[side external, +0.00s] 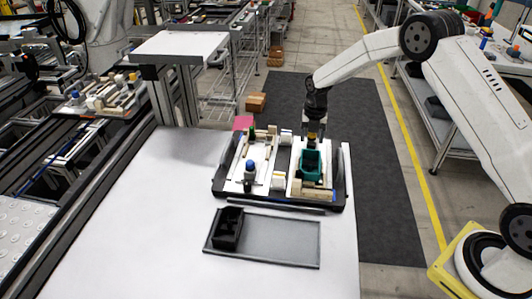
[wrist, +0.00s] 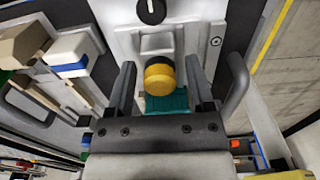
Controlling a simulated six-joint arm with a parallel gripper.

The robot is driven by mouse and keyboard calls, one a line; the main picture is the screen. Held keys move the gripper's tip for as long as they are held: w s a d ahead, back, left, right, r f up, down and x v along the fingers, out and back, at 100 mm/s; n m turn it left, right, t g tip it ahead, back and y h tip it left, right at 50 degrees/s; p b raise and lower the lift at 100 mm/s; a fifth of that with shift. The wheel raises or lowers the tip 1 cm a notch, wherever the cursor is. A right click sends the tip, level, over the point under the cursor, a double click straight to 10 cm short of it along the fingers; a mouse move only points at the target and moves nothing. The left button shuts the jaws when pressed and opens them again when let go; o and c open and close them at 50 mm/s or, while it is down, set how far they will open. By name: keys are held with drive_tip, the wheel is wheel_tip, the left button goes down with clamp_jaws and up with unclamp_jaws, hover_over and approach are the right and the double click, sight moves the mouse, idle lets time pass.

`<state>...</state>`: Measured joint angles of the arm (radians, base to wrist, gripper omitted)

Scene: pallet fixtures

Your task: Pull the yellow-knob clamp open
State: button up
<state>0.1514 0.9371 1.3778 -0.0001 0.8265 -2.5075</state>
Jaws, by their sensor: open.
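The yellow knob (wrist: 160,80) of the clamp shows in the wrist view, a short yellow cylinder with a dark part, in front of a light grey plate. My gripper (wrist: 160,68) is open, with one finger on each side of the knob and visible gaps between. A teal block (wrist: 168,104) lies just behind the knob, partly hidden by the gripper body. In the side external view my gripper (side external: 314,137) points down at the back of the teal block (side external: 311,166); the knob is small and mostly hidden there. I cannot tell the clamp lever's angle.
The dark pallet (side external: 282,201) also carries a blue-topped part (side external: 250,167) on its left plate. A grey tray (side external: 280,240) with a black bin (side external: 228,228) lies in front. A black knob (wrist: 152,10) sits beyond the yellow one. The white table is clear at front left.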

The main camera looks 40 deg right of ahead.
drive_tip(key=shift+r, duration=0.15)
drive_tip(key=shift+r, duration=3.85)
